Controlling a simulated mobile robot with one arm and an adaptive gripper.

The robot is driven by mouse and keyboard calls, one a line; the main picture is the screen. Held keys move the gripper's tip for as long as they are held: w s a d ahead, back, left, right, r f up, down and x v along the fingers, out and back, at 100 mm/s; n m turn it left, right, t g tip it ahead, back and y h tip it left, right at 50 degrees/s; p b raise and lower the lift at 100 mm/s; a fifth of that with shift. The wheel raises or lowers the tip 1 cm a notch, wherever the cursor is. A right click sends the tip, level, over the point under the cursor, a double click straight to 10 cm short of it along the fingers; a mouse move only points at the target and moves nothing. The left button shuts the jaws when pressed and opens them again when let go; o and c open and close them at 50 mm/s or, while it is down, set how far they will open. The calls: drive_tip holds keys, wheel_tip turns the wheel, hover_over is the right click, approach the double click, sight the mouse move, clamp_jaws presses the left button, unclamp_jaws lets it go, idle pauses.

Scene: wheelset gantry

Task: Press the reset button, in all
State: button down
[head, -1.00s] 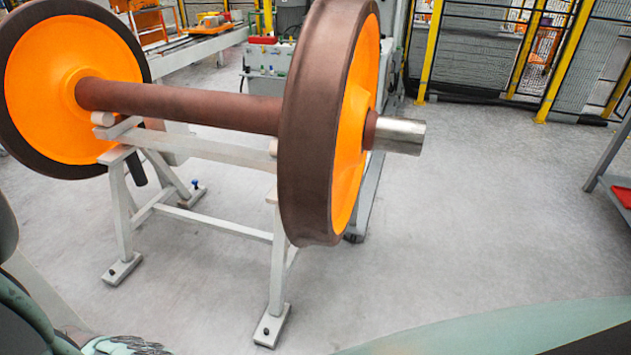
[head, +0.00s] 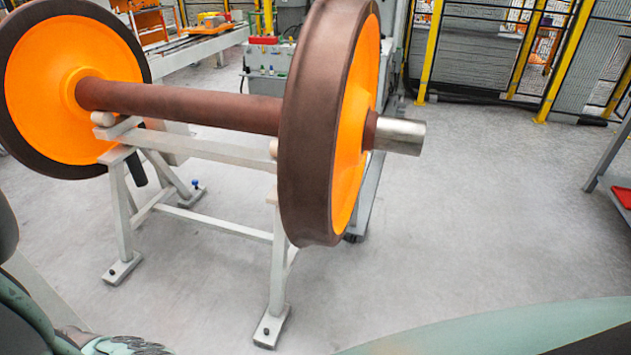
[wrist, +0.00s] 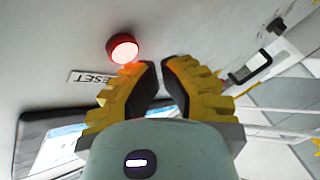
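The reset button (wrist: 122,48) is a round red button, glowing at its lower rim, on a pale grey panel (wrist: 195,28) in the wrist view. A white label reading RESET (wrist: 91,78) is beside it, upside down in the picture. My gripper (wrist: 159,64) has yellow fingers with black pads. The fingertips converge to a narrow gap with nothing between them, and I take them as shut. In the picture the tips lie just right of and below the button. They look apart from it; the depth is hard to judge. The head view shows neither the button nor my gripper.
In the wrist view a dark-framed screen (wrist: 32,130) is at lower left and a black handle (wrist: 250,68) at right. In the head view a wheelset (head: 190,108) with orange wheels rests on a grey stand (head: 200,222). Open floor (head: 470,220) lies to its right.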

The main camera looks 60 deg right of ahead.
drive_tip(key=shift+w, duration=0.1)
drive_tip(key=shift+w+a, duration=0.1)
drive_tip(key=shift+w, duration=0.2)
drive_tip(key=shift+w+a, duration=0.15)
drive_tip(key=shift+w, duration=0.25)
idle(0.7)
drive_tip(key=shift+s, duration=0.15)
drive_tip(key=shift+s+d, duration=0.3)
drive_tip(key=shift+s, duration=0.3)
drive_tip(key=shift+s, duration=0.1)
drive_tip(key=s, duration=0.2)
drive_tip(key=s+d, duration=0.1)
drive_tip(key=s, duration=0.1)
drive_tip(key=shift+s+d, duration=0.2)
drive_tip(key=shift+s, duration=0.1)
